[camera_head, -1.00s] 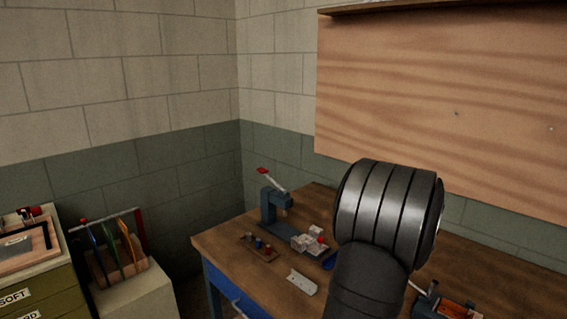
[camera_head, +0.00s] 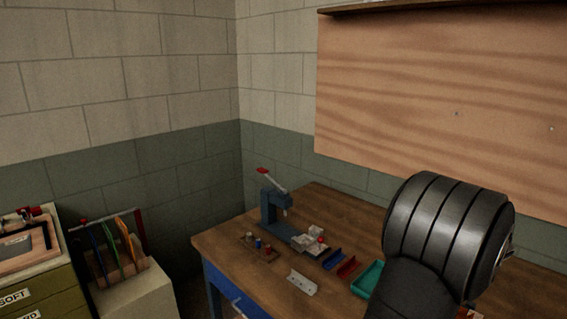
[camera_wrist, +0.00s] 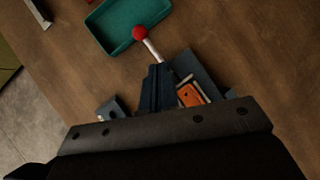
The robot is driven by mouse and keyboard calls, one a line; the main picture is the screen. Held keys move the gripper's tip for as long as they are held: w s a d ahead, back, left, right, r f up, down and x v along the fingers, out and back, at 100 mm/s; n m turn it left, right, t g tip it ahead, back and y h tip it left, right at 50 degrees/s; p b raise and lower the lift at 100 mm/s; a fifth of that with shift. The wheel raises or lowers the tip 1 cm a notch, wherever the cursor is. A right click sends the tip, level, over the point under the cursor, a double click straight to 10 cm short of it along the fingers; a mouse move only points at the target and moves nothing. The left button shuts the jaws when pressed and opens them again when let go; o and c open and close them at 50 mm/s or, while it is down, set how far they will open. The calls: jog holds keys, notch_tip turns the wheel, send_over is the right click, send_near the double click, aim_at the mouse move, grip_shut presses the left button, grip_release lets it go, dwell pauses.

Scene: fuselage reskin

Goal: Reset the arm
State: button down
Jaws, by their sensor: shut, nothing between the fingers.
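My arm shows in the head view over the right side of the bench, and my gripper is hidden there behind my arm link. In the wrist view, my gripper (camera_wrist: 170,128) appears as a wide dark bar with several holes across the lower part. It is shut and holds nothing. Beyond it is a blue-grey fixture (camera_wrist: 156,88) with a red-knobbed lever (camera_wrist: 140,33) and an orange block (camera_wrist: 189,96), partly hidden by the gripper.
The wooden bench (camera_head: 330,205) carries a lever press (camera_head: 268,212), a pale bracket (camera_head: 301,283), blue (camera_head: 332,258) and red (camera_head: 348,267) pieces and a teal tray (camera_head: 368,279). A file rack (camera_head: 118,255) and olive cabinet (camera_head: 40,287) stand left. A wood panel (camera_head: 430,100) hangs behind.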

jog(key=s+d+f+m+t+y, duration=0.1)
jog(key=s+d+f+t+y, duration=0.1)
jog(key=s+d+t+y, duration=0.1)
jog(key=shift+s+d+t+y, duration=0.4)
jog(key=shift+s+d+t, duration=0.2)
jog(key=shift+s+t, duration=0.35)
jog(key=w+a+r+n+g+h, duration=0.1)
jog(key=w+a+r+g+h, duration=0.1)
jog(key=w+a+g+h, duration=0.3)
jog(key=shift+w+a+g, duration=0.25)
jog(key=shift+w+g, duration=0.3)
jog(key=shift+g, duration=0.1)
dwell(0.4)
jog(key=shift+f, duration=0.1)
